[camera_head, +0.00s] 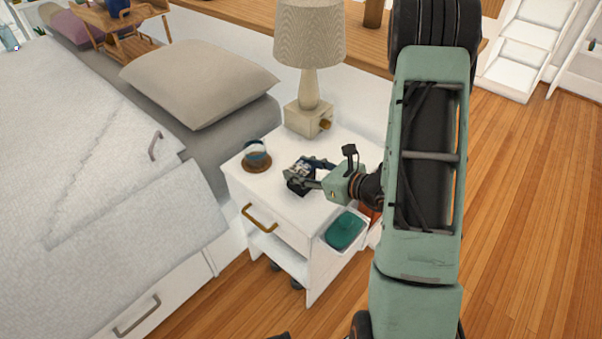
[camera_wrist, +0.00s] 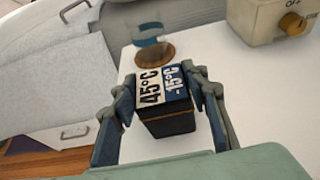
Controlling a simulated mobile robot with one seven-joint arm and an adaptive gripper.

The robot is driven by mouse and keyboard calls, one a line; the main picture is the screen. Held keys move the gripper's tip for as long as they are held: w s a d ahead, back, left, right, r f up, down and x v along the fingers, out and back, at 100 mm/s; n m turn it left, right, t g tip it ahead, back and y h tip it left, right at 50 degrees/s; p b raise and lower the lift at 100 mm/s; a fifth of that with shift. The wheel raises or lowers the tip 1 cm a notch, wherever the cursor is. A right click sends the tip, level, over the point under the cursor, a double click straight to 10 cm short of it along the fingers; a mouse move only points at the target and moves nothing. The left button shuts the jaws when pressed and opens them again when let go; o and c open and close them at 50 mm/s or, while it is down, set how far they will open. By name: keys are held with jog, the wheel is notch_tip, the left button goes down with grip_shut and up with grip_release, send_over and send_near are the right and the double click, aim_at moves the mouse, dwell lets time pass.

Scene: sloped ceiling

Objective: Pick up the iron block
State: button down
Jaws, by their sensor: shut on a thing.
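The iron block appears to be the dark block (camera_wrist: 167,122) with a white and blue top marked "45°C" and "-15°C". My gripper (camera_wrist: 160,80) has a finger on each side of it and is shut on it. In the head view, my gripper (camera_head: 303,174) reaches in from the right over the white nightstand (camera_head: 290,212). The block (camera_head: 299,187) is partly hidden there by the fingers. I cannot tell whether its underside touches the nightstand top.
A glass with blue contents (camera_head: 256,150) stands on a round brown coaster (camera_head: 257,165) left of the block. A lamp (camera_head: 308,85) stands at the back of the nightstand. A bed (camera_head: 95,160) lies to the left. A teal-filled bin (camera_head: 344,231) hangs at the nightstand's side.

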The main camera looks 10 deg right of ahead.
aim_at(303, 169)
jog(key=shift+r, duration=0.25)
jog(key=shift+r, duration=0.25)
jog(key=r, duration=0.1)
jog(key=r+p, duration=0.1)
jog(key=r, duration=0.1)
jog(key=shift+s+d+r, duration=0.15)
jog(key=shift+d+r, duration=0.05)
jog(key=shift+d, duration=0.05)
jog(key=r+p+v, duration=0.1)
jog(key=v, duration=0.6)
jog(key=w+a+r+p+v, duration=0.1)
jog(key=r+p+v, duration=0.1)
jog(key=v, duration=0.6)
jog(key=shift+s+d+r+p, duration=0.25)
jog(key=shift+r+p, duration=0.05)
jog(key=shift+r, duration=0.05)
